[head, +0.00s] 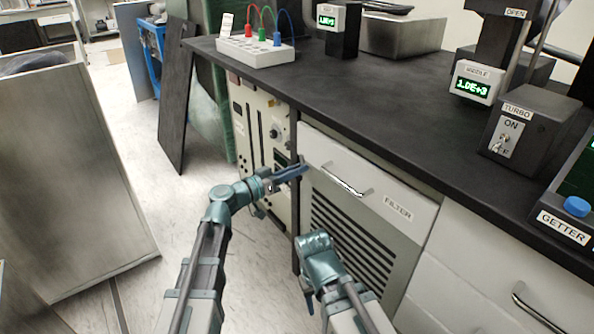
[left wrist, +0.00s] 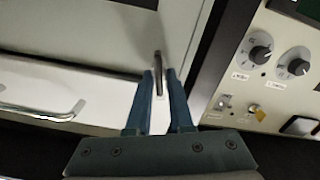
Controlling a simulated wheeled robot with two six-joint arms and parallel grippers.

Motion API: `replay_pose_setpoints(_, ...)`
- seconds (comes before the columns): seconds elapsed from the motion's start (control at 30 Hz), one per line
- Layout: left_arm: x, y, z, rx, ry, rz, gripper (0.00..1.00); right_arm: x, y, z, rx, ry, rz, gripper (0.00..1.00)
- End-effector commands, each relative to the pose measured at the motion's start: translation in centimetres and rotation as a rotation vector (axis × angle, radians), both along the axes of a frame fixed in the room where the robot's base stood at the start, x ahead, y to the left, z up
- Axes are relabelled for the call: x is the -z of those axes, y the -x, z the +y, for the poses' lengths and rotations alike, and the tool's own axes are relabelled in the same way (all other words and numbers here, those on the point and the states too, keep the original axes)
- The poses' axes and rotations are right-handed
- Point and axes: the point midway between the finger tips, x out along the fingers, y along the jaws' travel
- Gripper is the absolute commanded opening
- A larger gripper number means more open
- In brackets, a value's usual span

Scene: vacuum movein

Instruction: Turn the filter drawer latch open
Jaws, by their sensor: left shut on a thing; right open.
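The filter drawer (head: 345,165) is the white front with a metal bar handle (head: 346,180) and a FILTER label, above a slatted grille. My left gripper (head: 303,168) is at the drawer's left edge. In the left wrist view its two blue fingers are closed around the latch (left wrist: 158,70), a narrow dark metal lever. The drawer front looks flush with the cabinet. In the head view the latch is hidden by the fingers. My right gripper (head: 309,298) is low in front of the grille, apart from the drawer, and mostly hidden by its own wrist; it holds nothing visible.
The black worktop (head: 400,110) overhangs the drawer. A panel with knobs (head: 274,132) stands just left of it. A lower drawer with a handle (head: 538,312) is at the right. A metal cabinet (head: 60,180) stands at far left, with open floor between.

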Motion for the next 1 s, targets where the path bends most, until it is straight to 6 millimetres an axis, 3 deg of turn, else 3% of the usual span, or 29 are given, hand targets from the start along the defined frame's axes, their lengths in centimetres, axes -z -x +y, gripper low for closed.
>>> replay_pose_setpoints(1.0, 0.97, -0.45, 0.41, 0.002, 0.553, 0.770, 0.00, 0.88, -0.01, 0.01, 0.000, 0.000, -0.001, 0.50)
